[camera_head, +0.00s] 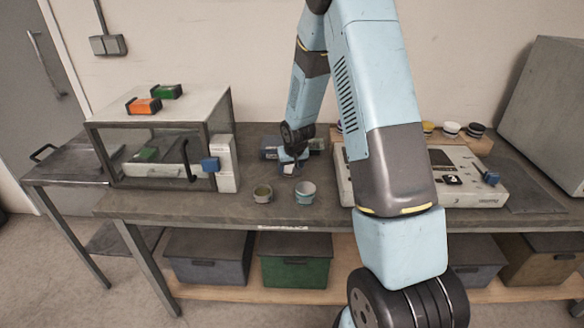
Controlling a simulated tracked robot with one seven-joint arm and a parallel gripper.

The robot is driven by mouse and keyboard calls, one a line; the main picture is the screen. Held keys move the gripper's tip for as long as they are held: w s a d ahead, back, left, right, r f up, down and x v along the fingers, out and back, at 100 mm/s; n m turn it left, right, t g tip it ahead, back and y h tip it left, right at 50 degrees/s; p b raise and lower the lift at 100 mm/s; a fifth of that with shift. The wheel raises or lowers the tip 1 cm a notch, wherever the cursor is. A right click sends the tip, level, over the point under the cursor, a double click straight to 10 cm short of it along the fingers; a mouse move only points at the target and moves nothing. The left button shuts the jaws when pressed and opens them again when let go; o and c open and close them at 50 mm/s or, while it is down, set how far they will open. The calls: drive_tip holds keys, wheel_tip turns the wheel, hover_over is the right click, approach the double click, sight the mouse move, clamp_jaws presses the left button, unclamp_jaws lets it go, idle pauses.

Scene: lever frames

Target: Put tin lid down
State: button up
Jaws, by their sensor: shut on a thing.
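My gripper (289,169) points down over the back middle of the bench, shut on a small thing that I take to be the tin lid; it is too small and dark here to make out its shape. The right one is a pale blue tin (304,194) with a light inside, closer to my gripper. Both stand upright and apart from my gripper.
A glass-fronted case (160,140) with an orange block (143,105) and a green block (166,91) on top stands left. A white panel device (470,178) stands right, partly behind my arm. A dark box (270,148) lies behind my gripper. Bare bench (200,206) shows in front.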

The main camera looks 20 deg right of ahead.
drive_tip(key=o, duration=0.8)
drive_tip(key=shift+s+f, duration=0.4)
drive_tip(key=shift+f, duration=0.2)
drive_tip(key=shift+o, duration=1)
drive_tip(key=shift+r, duration=0.2)
drive_tip(key=shift+w+r, duration=0.15)
drive_tip(key=shift+r, duration=0.1)
drive_tip(key=s+v, duration=0.1)
drive_tip(key=v, duration=2.3)
drive_tip(key=shift+t, duration=0.4)
drive_tip(key=s+r, duration=0.4)
drive_tip(key=s, duration=0.4)
drive_tip(key=s+r, duration=0.4)
drive_tip(key=s, duration=0.5)
drive_tip(key=s+r, duration=0.4)
drive_tip(key=s, duration=0.4)
drive_tip(key=shift+s+d+r, duration=0.2)
drive_tip(key=shift+s+r, duration=0.1)
drive_tip(key=shift+s, duration=0.1)
